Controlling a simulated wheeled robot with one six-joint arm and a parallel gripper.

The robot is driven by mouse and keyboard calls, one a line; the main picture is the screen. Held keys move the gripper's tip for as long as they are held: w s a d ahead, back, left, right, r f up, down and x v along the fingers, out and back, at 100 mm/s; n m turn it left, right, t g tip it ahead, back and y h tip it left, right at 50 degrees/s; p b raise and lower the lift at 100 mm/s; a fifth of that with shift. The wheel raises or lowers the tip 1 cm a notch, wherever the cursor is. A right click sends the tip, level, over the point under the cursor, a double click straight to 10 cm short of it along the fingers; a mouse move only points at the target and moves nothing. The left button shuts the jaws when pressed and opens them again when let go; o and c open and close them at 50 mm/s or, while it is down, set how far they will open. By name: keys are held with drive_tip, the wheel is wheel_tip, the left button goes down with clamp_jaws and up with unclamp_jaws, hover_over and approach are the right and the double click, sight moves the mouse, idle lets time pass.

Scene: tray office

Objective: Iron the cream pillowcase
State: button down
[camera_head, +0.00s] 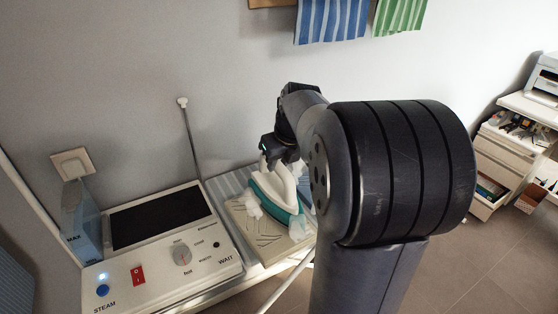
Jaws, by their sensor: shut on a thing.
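A teal and white iron (275,205) stands over a flat cream cloth, which looks like the pillowcase (262,239), with crease-like lines on it. The pillowcase lies on a blue-grey striped ironing board (226,184). My gripper (273,162) is shut on the iron's white handle, above the board. White puffs, like steam, show at both sides of the iron. My arm hides the right part of the board and perhaps some of the pillowcase. I cannot tell whether the iron's sole touches the cloth.
A steam station (160,255) with a dial, red switch, lit lamp and blue water tank (82,222) stands left of the board. A thin upright rod (190,135) rises behind. Striped cloths (330,20) hang on the wall. A drawer cabinet (505,160) with a printer stands far right.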

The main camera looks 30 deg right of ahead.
drive_tip(key=shift+f, duration=0.45)
idle(2.0)
wheel_tip(320, 180, up, 7)
drive_tip(key=p, duration=0.6)
drive_tip(key=shift+r+p, duration=0.2)
drive_tip(key=shift+p, duration=0.2)
idle(0.7)
